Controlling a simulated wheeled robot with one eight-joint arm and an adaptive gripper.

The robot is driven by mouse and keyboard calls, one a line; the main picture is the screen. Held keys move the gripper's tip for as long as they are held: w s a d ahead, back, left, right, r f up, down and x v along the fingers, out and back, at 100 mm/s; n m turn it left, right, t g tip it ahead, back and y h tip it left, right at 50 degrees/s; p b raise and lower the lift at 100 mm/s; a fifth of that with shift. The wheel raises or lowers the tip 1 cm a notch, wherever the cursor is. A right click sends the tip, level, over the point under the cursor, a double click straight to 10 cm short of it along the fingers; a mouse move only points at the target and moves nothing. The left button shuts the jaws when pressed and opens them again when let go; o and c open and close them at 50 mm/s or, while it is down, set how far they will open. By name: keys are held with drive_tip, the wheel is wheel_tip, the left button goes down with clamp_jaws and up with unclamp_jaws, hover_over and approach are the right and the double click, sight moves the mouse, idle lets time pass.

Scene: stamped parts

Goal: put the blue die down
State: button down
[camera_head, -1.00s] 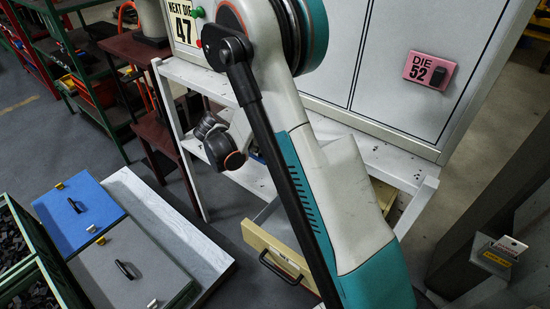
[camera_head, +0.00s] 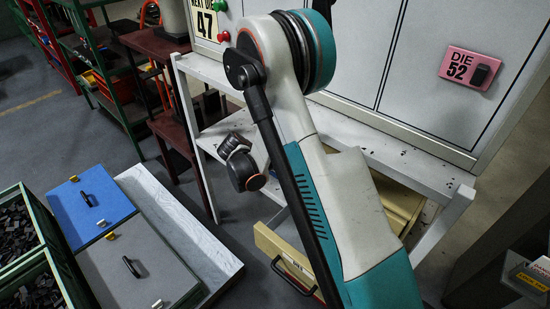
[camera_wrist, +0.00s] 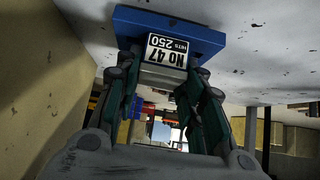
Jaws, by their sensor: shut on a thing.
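The blue die (camera_wrist: 205,40) is at the top of the wrist view, with a white label reading "No 47, hits 250" upside down on its near face. My gripper (camera_wrist: 168,72) is shut on it, with a finger on each side of the label. A white, speckled surface (camera_wrist: 255,70) lies right beside the die; I cannot tell whether they touch. In the head view my arm crosses the middle, and the gripper and the held die are hidden.
A white bench (camera_head: 345,125) stands before a grey cabinet with a pink "DIE 52" tag (camera_head: 469,67). A tan drawer front (camera_head: 272,243) is below. At left lie a blue panel (camera_head: 115,203) and a grey panel (camera_head: 150,275) with black handles, beside green bins of dark parts (camera_head: 40,245).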

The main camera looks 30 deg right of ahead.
drive_tip(key=shift+f, duration=0.6)
drive_tip(key=shift+f, duration=0.1)
drive_tip(key=c, duration=1.1)
unclamp_jaws()
drive_tip(key=shift+o, duration=0.2)
